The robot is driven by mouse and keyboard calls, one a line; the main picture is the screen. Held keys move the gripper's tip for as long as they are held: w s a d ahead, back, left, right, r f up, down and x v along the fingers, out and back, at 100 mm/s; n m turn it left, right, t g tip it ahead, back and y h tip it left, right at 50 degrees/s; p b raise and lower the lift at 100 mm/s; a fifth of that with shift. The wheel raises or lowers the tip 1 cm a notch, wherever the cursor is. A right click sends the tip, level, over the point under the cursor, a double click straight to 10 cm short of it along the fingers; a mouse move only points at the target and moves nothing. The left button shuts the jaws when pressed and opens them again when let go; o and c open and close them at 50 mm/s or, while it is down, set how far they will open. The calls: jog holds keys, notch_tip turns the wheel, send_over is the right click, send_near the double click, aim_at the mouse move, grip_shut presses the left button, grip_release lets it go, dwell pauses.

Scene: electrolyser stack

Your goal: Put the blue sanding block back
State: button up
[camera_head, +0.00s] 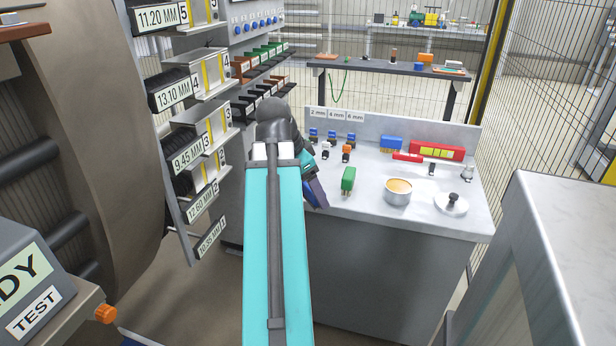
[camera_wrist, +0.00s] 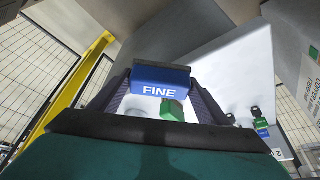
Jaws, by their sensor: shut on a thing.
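My gripper (camera_wrist: 160,92) is shut on a blue block (camera_wrist: 160,78) lettered FINE, seen large between the two fingers in the wrist view. In the head view my gripper (camera_head: 314,186) hangs beside the left front edge of the grey workbench (camera_head: 330,205), left of a green item. The held block is hard to tell apart from the dark fingers there. Another blue block (camera_head: 391,142) lies at the back of the bench. I cannot read any lettering on it.
On the bench are the green item (camera_head: 348,179), a tin (camera_head: 397,191), a round lid with a black knob (camera_head: 451,204) and a red case (camera_head: 437,151). Labelled shelves (camera_head: 200,85) stand at left. A back table (camera_head: 390,70) holds small items.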

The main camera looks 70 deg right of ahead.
jog(key=shift+w+d+r+p, duration=0.25)
jog(key=shift+d+p, duration=0.15)
jog(key=shift+p, duration=1.3)
jog(key=d+p, duration=0.1)
jog(key=p, duration=0.5)
jog(key=shift+w, duration=0.15)
jog(key=p, duration=0.8)
jog(key=shift+w+d+f, duration=0.15)
jog(key=shift+d+f, duration=0.05)
jog(key=shift+d, duration=0.05)
jog(key=shift+w+d+f+p, duration=0.1)
jog(key=shift+w+d+p, duration=0.15)
jog(key=shift+d, duration=0.3)
jog(key=shift+w+d+f+p, duration=0.1)
jog(key=shift+w+d, duration=0.15)
jog(key=shift+d, duration=0.25)
jog(key=shift+w+d+f+p, duration=0.2)
jog(key=shift+w+d+p, duration=0.4)
jog(key=shift+d, duration=1.05)
jog(key=shift+w+d+f+p, duration=0.2)
jog(key=shift+w+d, duration=0.75)
jog(key=shift+d, duration=0.75)
jog(key=shift+w+d+f+p, duration=0.15)
jog(key=shift+w+d+p, duration=0.45)
jog(key=shift+d, duration=1.05)
jog(key=shift+w, duration=0.15)
jog(key=shift+f, duration=0.15)
jog(key=shift+f+p, duration=0.5)
jog(key=shift+f, duration=1.15)
jog(key=shift+f, duration=0.2)
